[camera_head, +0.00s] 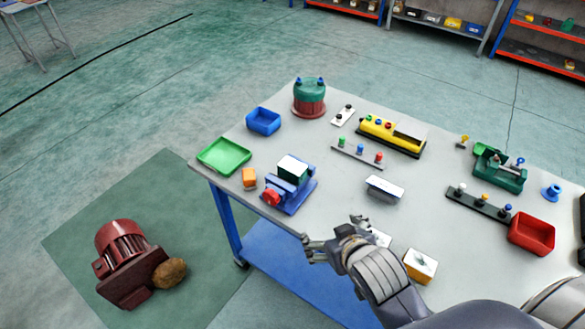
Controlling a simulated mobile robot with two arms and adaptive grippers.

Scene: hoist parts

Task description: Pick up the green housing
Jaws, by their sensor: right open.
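Several green parts are on the grey table (335,215), and I cannot tell for sure which is the housing. A green block-shaped part (503,177) with a blue knob is at the right. A round green-topped part (309,88) with a dark red base stands at the far edge. My right gripper (309,248) is open and empty near the table's front left edge, apart from all of these. My left gripper is not in view.
A green tray (224,156), a blue bin (263,121) and a red bin (532,234) stand on the table. A yellow part (390,134) and knobbed strips are between them. A dark red motor (127,262) is on the floor mat at left. Shelves stand behind.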

